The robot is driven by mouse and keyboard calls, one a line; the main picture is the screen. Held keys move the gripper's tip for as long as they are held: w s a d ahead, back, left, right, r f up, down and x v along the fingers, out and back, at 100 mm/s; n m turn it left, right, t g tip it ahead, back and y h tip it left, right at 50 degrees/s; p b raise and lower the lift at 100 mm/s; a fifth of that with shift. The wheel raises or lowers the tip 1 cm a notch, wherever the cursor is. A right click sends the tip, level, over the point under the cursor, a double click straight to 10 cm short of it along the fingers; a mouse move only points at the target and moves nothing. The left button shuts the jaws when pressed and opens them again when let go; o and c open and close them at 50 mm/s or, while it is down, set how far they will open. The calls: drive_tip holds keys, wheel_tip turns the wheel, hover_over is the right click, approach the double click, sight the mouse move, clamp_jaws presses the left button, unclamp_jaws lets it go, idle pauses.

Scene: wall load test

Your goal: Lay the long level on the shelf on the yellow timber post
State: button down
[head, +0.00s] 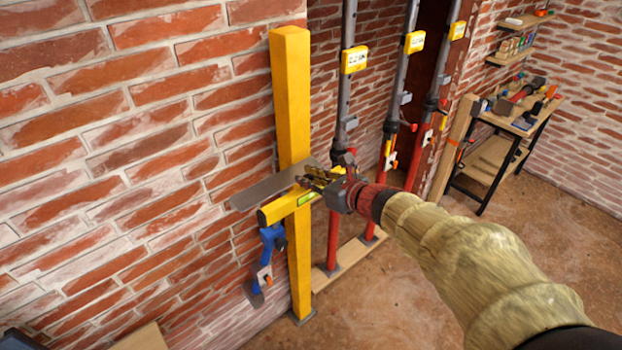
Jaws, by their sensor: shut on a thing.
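The yellow timber post (292,100) stands upright against the brick wall. A grey metal shelf (262,190) crosses it at about mid-height, part of it showing to the left of the post. The long level (276,211) is a yellow bar with a dark end cap and a green vial. It lies across the front of the post, just in front of and below the shelf in the picture. My gripper (320,182) is shut on the level near its right part. I cannot tell whether level and shelf touch.
A blue clamp (271,248) hangs below the level, left of the post. Several red and grey props with yellow displays (355,59) stand close to the right. A workbench with tools (520,115) is at the back right. The floor (400,290) is clear in front.

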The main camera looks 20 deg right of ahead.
drive_tip(key=shift+w+a+f+p, duration=0.2)
drive_tip(key=shift+w+a, duration=0.5)
drive_tip(key=shift+w, duration=1.45)
drive_tip(key=shift+w+a+f+p, duration=0.2)
drive_tip(key=shift+w+a, duration=0.55)
drive_tip(key=shift+w, duration=1.45)
drive_tip(key=shift+w+a+f+p, duration=0.2)
drive_tip(key=shift+w+a, duration=0.5)
drive_tip(key=shift+w, duration=1.45)
drive_tip(key=shift+f+b, duration=0.75)
drive_tip(key=shift+b, duration=0.2)
drive_tip(key=c, duration=1.6)
unclamp_jaws()
drive_tip(key=shift+c, duration=0.2)
drive_tip(key=shift+s, duration=0.1)
